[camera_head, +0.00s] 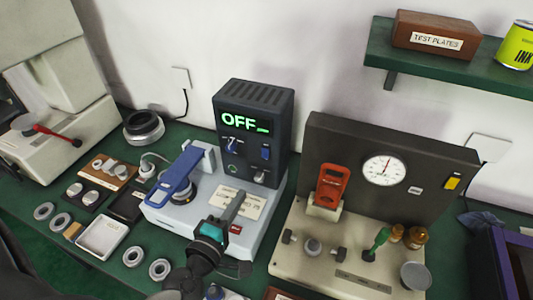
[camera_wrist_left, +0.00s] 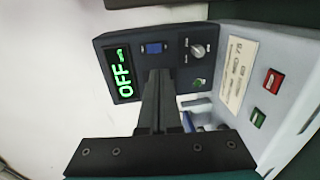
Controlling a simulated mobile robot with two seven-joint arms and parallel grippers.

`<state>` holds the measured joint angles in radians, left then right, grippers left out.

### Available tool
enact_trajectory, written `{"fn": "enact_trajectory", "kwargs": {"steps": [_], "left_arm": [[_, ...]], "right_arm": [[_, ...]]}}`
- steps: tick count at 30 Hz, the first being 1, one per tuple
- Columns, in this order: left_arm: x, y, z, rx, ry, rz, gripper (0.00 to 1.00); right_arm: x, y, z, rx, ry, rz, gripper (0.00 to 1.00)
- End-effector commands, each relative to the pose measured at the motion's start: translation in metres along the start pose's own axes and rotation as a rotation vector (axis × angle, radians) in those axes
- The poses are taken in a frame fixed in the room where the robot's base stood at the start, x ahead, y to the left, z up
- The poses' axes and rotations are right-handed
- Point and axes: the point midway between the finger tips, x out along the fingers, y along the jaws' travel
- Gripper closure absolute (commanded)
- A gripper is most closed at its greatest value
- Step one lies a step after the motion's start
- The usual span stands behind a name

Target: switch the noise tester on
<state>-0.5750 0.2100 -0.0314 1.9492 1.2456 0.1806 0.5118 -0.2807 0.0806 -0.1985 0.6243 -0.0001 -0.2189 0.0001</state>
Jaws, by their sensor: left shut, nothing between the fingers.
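The noise tester has a dark upright box (camera_head: 253,105) on a pale grey base (camera_head: 255,205). Its display (camera_head: 244,123) reads OFF in green; it also shows in the left wrist view (camera_wrist_left: 122,72). The box front carries a blue rocker switch (camera_wrist_left: 154,48), a round knob (camera_wrist_left: 197,49) and a green button (camera_wrist_left: 198,83). The base has a red button (camera_wrist_left: 271,80) and a green button (camera_wrist_left: 258,117). My left gripper (camera_head: 238,196) is shut and empty above the base; its fingertips (camera_wrist_left: 160,72) point at the box front, partly covering it. Contact cannot be told. My right gripper is not in view.
A blue lever (camera_head: 174,177) stands over the base's left side. A second instrument with a dial gauge (camera_head: 386,169) stands to the right. Several rings and a white tray (camera_head: 102,237) lie left. A shelf (camera_head: 450,67) with a test plates box hangs at upper right.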

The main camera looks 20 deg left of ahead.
Motion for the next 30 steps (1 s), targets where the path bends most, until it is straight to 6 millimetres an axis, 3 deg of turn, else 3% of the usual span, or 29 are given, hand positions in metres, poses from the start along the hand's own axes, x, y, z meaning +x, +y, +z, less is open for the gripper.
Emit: {"fn": "enact_trajectory", "kwargs": {"steps": [9,16,30], "left_arm": [[0.0,0.0,-0.002,-0.004,0.006,0.0,1.0],[0.008,0.001,-0.002,-0.003,0.006,0.002,1.0],[0.074,0.001,-0.002,-0.004,0.005,0.003,1.0]], "right_arm": [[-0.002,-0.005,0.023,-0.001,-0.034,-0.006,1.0],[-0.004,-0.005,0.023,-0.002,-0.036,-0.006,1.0],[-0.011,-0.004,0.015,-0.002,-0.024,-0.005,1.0]]}}
